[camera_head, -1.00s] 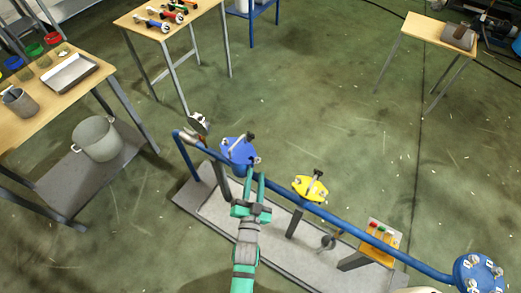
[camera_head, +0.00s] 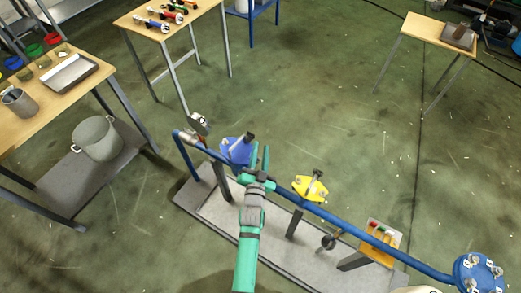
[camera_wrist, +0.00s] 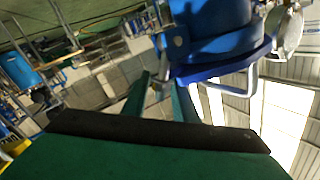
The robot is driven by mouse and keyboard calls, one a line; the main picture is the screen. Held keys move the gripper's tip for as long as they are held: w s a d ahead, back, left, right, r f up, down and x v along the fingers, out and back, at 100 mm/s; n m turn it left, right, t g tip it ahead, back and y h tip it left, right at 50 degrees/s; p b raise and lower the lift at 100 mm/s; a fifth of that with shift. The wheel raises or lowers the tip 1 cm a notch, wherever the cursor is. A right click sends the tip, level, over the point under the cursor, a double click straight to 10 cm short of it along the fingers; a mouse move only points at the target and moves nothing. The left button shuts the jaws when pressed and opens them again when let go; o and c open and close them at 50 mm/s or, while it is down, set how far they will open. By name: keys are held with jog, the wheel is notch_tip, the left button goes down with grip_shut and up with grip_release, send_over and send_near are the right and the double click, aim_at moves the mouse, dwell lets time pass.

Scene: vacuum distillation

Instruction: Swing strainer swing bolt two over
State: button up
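The blue strainer (camera_head: 236,151) stands on the blue pipe at the left of the skid in the head view. A dark bolt-like piece (camera_head: 250,137) sticks up at its right edge; I cannot tell which swing bolt it is. My green gripper (camera_head: 261,158) is beside the strainer's right side and hides part of it. In the wrist view the two fingers (camera_wrist: 157,97) are apart, with no object visible between them. The blue strainer body (camera_wrist: 208,35) is close above the right finger, and a pale bent bar (camera_wrist: 247,82) hangs beside it. Contact cannot be told.
A yellow valve (camera_head: 309,188) sits on the blue pipe (camera_head: 340,221) to the right. An orange button box (camera_head: 381,240) and a blue flange (camera_head: 479,273) are farther right. A wooden table (camera_head: 40,103) stands left. The floor behind the skid is mostly clear.

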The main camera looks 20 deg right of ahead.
jog(key=shift+w+d, duration=0.1)
jog(key=shift+w, duration=0.15)
grip_shut()
jog(key=shift+w+a+r+n+g+y, duration=0.15)
jog(key=shift+w+a+n+g, duration=0.15)
jog(key=shift+n, duration=0.35)
jog(key=shift+w+a+n+g+y, duration=0.2)
jog(key=shift+w+n, duration=0.15)
jog(key=shift+n, duration=0.3)
grip_release()
jog(key=shift+s, duration=0.1)
jog(key=v, duration=1)
jog(key=shift+s+a, duration=0.2)
jog(key=shift+a, duration=0.05)
jog(key=shift+s, duration=0.1)
